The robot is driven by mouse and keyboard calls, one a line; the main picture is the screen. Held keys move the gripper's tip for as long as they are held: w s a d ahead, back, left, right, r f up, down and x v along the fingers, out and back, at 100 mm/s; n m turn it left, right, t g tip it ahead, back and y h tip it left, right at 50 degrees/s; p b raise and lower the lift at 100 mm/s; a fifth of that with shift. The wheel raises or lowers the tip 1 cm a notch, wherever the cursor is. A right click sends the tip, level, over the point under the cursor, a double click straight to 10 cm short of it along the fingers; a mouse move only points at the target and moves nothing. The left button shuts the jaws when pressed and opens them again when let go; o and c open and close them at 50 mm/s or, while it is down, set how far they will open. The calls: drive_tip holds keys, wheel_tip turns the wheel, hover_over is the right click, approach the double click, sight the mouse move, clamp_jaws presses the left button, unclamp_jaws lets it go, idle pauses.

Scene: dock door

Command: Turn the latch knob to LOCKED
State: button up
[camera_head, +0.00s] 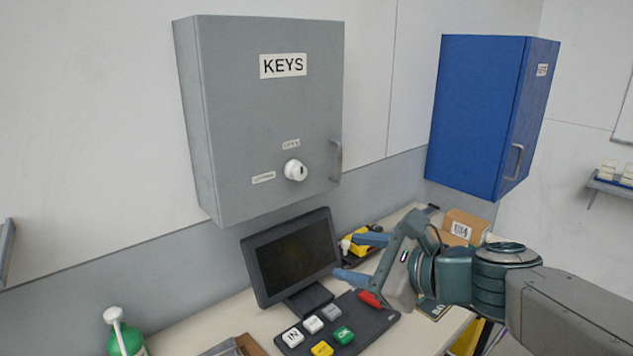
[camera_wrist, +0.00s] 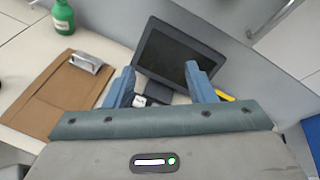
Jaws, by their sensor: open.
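The white latch knob (camera_head: 295,170) is on the door of the grey KEYS cabinet (camera_head: 230,120), left of the door's handle. An OPEN label (camera_head: 291,144) sits above the knob, and a second label (camera_head: 264,178), too small to read surely, sits to its left. A dark mark on the knob faces right; its exact setting is hard to tell. My gripper (camera_head: 360,258) is open and empty, below and to the right of the knob, well apart from it. Its blue fingers also show in the wrist view (camera_wrist: 162,84), spread in front of the monitor. The knob is not in the wrist view.
A black monitor (camera_head: 291,257) and a button panel (camera_head: 345,330) stand on the counter under the cabinet, close to my gripper. A blue cabinet (camera_head: 478,115) hangs at right. A cardboard box (camera_head: 465,226), green bottle (camera_head: 124,335) and clipboard (camera_wrist: 62,95) are on the counter.

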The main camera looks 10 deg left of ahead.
sight(301, 175)
drive_tip(key=w+r+m+t+y, duration=0.2)
drive_tip(key=w+r+m+t, duration=0.3)
drive_tip(key=m, duration=0.4)
drive_tip(key=shift+g, duration=0.5)
drive_tip(key=x, duration=0.5)
drive_tip(key=p+x, duration=0.1)
drive_tip(key=x, duration=0.3)
drive_tip(key=r+p+x, duration=0.1)
drive_tip(key=x, duration=0.4)
drive_tip(key=shift+w+a, duration=0.25)
drive_tip(key=shift+f, duration=0.1)
drive_tip(key=c, duration=1)
